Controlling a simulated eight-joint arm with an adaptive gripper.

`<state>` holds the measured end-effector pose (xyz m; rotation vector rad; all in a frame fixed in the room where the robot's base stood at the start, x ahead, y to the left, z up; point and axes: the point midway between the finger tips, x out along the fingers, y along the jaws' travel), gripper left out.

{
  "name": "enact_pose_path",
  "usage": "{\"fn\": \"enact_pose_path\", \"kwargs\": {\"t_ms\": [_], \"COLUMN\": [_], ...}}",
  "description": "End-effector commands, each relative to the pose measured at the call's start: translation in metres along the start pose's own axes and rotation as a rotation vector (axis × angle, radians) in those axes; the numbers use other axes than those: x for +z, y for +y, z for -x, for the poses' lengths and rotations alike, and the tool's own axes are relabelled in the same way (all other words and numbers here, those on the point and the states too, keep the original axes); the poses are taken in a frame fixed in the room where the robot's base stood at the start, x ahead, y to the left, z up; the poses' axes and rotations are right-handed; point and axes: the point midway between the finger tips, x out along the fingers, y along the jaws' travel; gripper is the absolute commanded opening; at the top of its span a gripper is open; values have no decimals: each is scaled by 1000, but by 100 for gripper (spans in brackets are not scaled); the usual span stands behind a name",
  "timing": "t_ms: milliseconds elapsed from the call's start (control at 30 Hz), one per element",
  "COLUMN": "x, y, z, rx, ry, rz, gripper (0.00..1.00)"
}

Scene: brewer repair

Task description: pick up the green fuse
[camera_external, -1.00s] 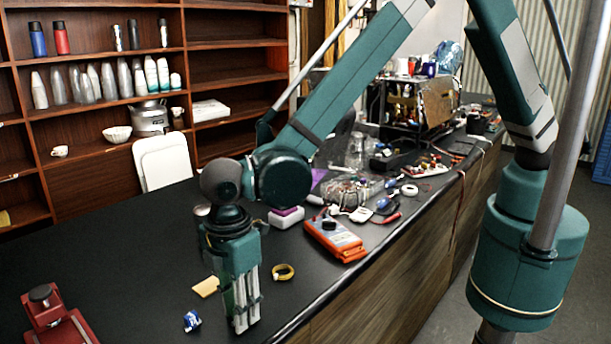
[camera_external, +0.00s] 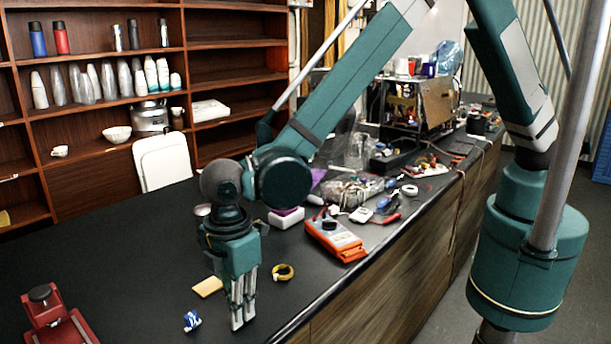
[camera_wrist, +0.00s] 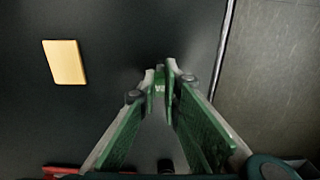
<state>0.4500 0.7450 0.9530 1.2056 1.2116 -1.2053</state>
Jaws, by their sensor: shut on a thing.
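My gripper (camera_external: 242,322) points straight down at the black bench top near its front edge. In the wrist view its fingertips (camera_wrist: 161,82) are drawn together on a small green piece, the green fuse (camera_wrist: 160,87), of which only a little shows between the tips. In the external view the fuse cannot be made out behind the fingers. I cannot tell whether the fuse still touches the bench.
A yellow pad (camera_external: 207,287), a blue-and-white item (camera_external: 192,320) and a yellow tape ring (camera_external: 284,272) lie close around the gripper. An orange meter (camera_external: 335,240) and clutter lie further back. A red stand (camera_external: 55,318) is at left. The bench's left middle is clear.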

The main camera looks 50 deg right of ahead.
Motion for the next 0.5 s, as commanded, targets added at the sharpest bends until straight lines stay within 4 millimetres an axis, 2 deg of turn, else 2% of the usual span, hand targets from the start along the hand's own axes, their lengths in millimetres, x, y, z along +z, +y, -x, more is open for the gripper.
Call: {"fn": "enact_pose_path", "kwargs": {"t_ms": [267,500], "x": [0,0], "y": [0,0], "z": [3,20], "rx": [0,0], "ry": [0,0], "rz": [0,0], "gripper": [1,1]}}
